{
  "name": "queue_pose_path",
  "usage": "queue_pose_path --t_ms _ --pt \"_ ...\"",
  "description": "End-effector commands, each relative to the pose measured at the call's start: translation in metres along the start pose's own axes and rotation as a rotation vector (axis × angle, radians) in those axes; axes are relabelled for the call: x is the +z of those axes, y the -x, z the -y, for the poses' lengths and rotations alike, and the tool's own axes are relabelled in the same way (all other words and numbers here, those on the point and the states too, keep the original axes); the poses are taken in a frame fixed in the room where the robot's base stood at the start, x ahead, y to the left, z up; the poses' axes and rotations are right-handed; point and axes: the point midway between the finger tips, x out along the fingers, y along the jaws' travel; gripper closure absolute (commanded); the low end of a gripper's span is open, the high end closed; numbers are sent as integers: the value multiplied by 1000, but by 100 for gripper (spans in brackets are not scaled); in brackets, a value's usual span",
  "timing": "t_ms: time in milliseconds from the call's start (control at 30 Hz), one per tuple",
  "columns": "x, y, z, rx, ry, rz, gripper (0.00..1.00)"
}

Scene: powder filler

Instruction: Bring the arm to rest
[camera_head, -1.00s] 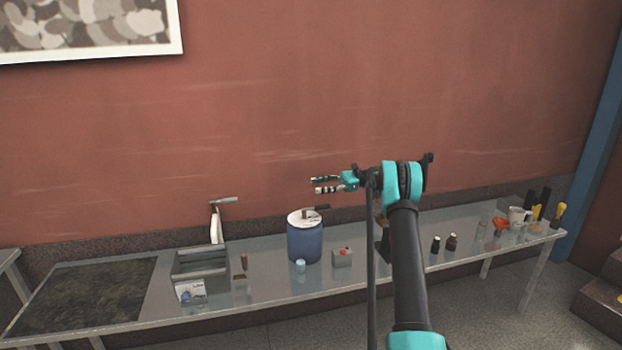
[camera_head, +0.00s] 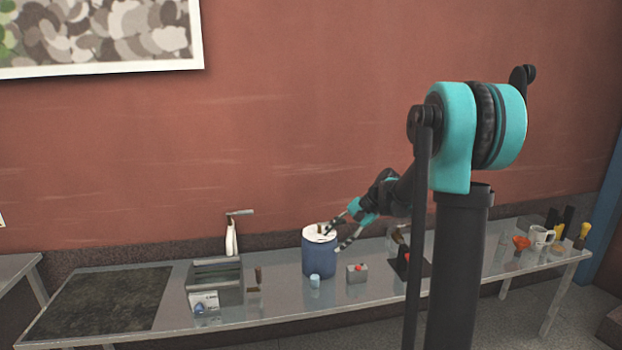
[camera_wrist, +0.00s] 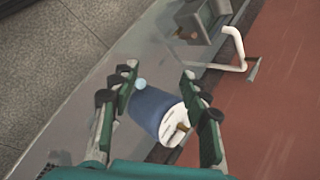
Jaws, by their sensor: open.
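My gripper (camera_head: 340,237) is open and empty in the head view. It points down and to the left, and in the picture its fingers overlap the top right of the blue drum. In the wrist view its two fingers (camera_wrist: 160,92) stand wide apart, with the blue drum (camera_wrist: 158,112) seen between and beyond them. I cannot tell how far the fingertips are from the drum. The drum (camera_head: 319,258) is upright on the steel table (camera_head: 240,318) and has a white top. My arm's large teal joint rises on the right and hides part of the table.
A small light-blue cup (camera_head: 315,281) and a grey box with a red button (camera_head: 357,273) stand in front of the drum. A grey machine (camera_head: 215,282) stands to the left. The wall is behind.

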Motion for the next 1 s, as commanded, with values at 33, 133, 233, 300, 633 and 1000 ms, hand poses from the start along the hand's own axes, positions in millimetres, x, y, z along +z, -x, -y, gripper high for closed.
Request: queue_pose_path --t_ms 33,133,233,300,633,1000 --pt "14 1 -18 27 43 -38 54" --pt "32 2 -52 84 136 -115 54" --pt "50 3 -88 147 233 -187 54" --pt "61 4 -114 195 304 -235 54" --pt "106 9 -236 437 636 -420 54" --pt "118 11 -284 553 780 -482 54"
